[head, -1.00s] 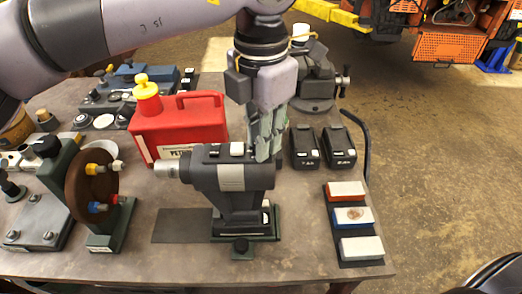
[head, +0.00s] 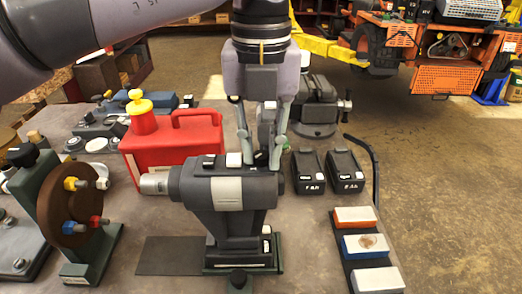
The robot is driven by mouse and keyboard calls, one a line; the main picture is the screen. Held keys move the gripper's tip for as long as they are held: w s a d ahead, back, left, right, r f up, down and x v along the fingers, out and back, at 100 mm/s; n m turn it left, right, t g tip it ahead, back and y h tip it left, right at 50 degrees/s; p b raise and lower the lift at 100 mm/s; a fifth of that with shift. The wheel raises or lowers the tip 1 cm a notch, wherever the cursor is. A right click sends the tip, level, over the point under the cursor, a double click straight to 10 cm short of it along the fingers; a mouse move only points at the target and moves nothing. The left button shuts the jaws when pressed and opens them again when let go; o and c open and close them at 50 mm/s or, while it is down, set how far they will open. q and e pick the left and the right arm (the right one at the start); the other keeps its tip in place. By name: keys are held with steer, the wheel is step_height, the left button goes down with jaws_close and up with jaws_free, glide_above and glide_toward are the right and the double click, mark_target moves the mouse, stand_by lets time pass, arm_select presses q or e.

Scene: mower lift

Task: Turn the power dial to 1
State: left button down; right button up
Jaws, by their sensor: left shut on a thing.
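The dark power tool (head: 228,188) stands upright in its stand, with its silver nose pointing left. My left gripper (head: 261,163) points down at the rear of the tool's top. Its two fingers stand on either side of a small dark part there, which looks like the power dial (head: 261,158), and are shut on it. The dial is mostly hidden between the fingers, and its number marks cannot be read. A small white block (head: 234,159) sits on the tool's top, just left of the fingers. My right gripper is not in view.
A red fuel can (head: 172,150) stands behind the tool to the left. Two black batteries (head: 308,172) lie to the right, with coloured sharpening blocks (head: 364,245) nearer. A round brown disc fixture (head: 72,205) stands at the left. A vise (head: 316,105) is behind the gripper.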

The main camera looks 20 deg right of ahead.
mark_target(262, 153)
arm_select(q)
steer(key=shift+n, duration=0.5)
steer(key=c, duration=1.4)
jaws_free()
steer(key=shift+d+b, duration=0.1)
steer(key=shift+b, duration=0.2)
steer(key=shift+c, duration=0.2)
steer(key=shift+r, duration=4)
